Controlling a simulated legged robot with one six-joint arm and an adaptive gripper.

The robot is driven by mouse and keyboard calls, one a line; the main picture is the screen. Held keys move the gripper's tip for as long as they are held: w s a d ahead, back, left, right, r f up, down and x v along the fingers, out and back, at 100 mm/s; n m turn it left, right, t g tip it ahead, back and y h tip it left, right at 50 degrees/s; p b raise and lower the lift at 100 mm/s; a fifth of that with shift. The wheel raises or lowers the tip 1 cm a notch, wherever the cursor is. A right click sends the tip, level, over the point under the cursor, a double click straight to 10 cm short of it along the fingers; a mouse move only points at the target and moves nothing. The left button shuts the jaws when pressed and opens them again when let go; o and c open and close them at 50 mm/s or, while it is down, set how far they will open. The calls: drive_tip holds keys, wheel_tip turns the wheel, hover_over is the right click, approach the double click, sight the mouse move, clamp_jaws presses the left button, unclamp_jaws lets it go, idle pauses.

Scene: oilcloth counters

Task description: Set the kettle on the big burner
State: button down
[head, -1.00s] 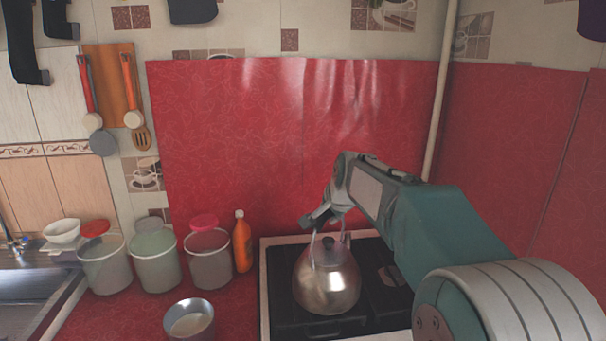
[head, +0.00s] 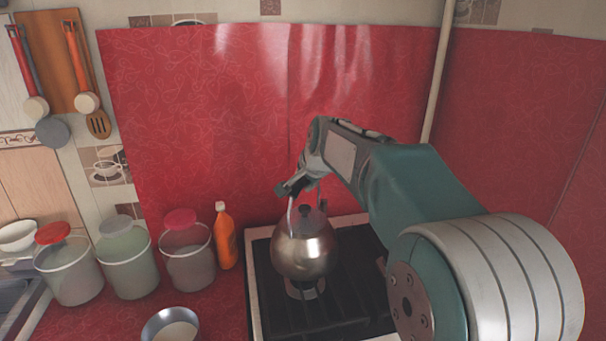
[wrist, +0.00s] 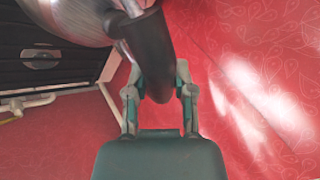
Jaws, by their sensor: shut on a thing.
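The shiny metal kettle (head: 304,252) is upright over the left part of the dark stove (head: 340,310). My gripper (head: 295,188) is shut on the kettle's handle from above. In the wrist view, the dark handle (wrist: 152,45) passes between the fingers of my gripper (wrist: 158,85), and the kettle body (wrist: 75,20) is at the top left. A burner (head: 306,291) shows just below the kettle's base, partly hidden by it. Another burner (wrist: 41,58) shows in the wrist view. My arm hides the stove's right side. I cannot tell the exact gap under the kettle.
An orange bottle (head: 226,238) stands just left of the stove. Several lidded tubs (head: 188,262) line the back of the red counter, with a metal pot (head: 170,328) in front. A red-covered wall (head: 200,120) rises behind, with a pale pipe (head: 436,85) on it.

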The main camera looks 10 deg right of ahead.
sight(302, 205)
drive_tip(key=shift+w+a+f, duration=0.1)
drive_tip(key=shift+f, duration=2.65)
drive_tip(key=shift+c, duration=1.9)
unclamp_jaws()
drive_tip(key=shift+f, duration=0.1)
drive_tip(key=shift+f, duration=0.1)
drive_tip(key=v, duration=1.2)
drive_tip(key=s+f+n, duration=0.3)
drive_tip(key=s, duration=0.6)
drive_tip(key=s+f+n+g, duration=0.1)
drive_tip(key=s+f+n, duration=0.2)
drive_tip(key=s, duration=0.7)
drive_tip(key=s+a+f+n+g+h, duration=0.1)
drive_tip(key=s+f+n, duration=0.3)
drive_tip(key=s, duration=0.5)
drive_tip(key=shift+s+f, duration=0.4)
drive_tip(key=shift+f, duration=0.15)
